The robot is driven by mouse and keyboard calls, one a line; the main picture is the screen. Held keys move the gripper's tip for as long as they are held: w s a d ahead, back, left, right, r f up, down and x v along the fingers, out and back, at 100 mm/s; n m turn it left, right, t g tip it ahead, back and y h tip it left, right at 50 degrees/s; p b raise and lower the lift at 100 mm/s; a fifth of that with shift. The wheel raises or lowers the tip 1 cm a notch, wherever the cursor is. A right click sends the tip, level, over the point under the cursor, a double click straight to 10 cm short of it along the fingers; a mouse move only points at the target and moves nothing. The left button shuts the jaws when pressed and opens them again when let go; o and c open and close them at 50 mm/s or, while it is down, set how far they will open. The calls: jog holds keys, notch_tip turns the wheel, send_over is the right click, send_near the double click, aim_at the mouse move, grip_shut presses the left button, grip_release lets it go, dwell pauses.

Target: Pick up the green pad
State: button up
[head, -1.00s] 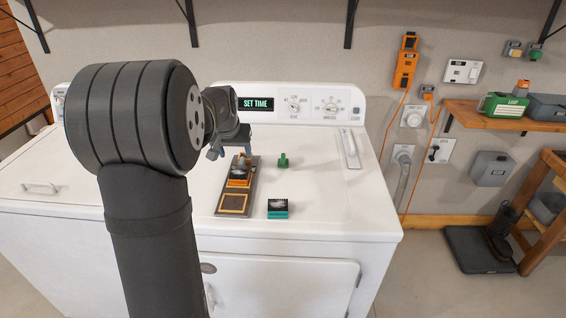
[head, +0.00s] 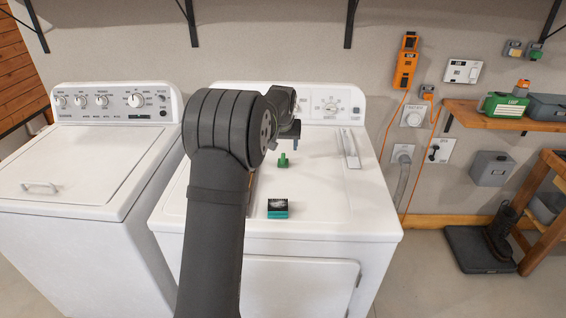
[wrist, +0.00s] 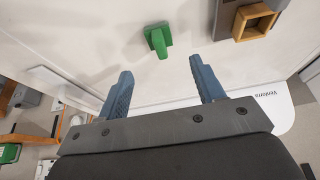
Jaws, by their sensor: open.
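The green pad (head: 283,161) has a square base and an upright handle. It sits on the white dryer top (head: 330,205), and in the wrist view the green pad (wrist: 158,40) lies just beyond the fingertips, roughly between them sideways. My gripper (head: 289,143) is above and slightly behind the pad in the head view. In the wrist view my gripper (wrist: 160,74) is open, its two blue-grey fingers apart with nothing between them.
A teal-and-black block (head: 278,208) stands nearer the front of the dryer. A dark tray with a wooden square frame (wrist: 255,20) shows in the wrist view; my arm mostly hides it in the head view. The dryer's control panel (head: 318,105) rises at the back.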

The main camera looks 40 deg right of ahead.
aim_at(283, 156)
jog(key=x, duration=0.7)
jog(key=shift+w+f, duration=0.1)
jog(key=shift+f, duration=0.3)
jog(key=c, duration=1.1)
jog(key=shift+c, duration=0.2)
jog(key=shift+r, duration=0.1)
jog(key=shift+r, duration=0.65)
notch_tip(283, 156, up, 3)
jog(key=shift+f, duration=0.1)
jog(key=s+d+r, duration=0.2)
jog(key=s+r, duration=0.4)
jog(key=s, duration=0.5)
jog(key=shift+s+r, duration=0.3)
jog(key=shift+r, duration=0.05)
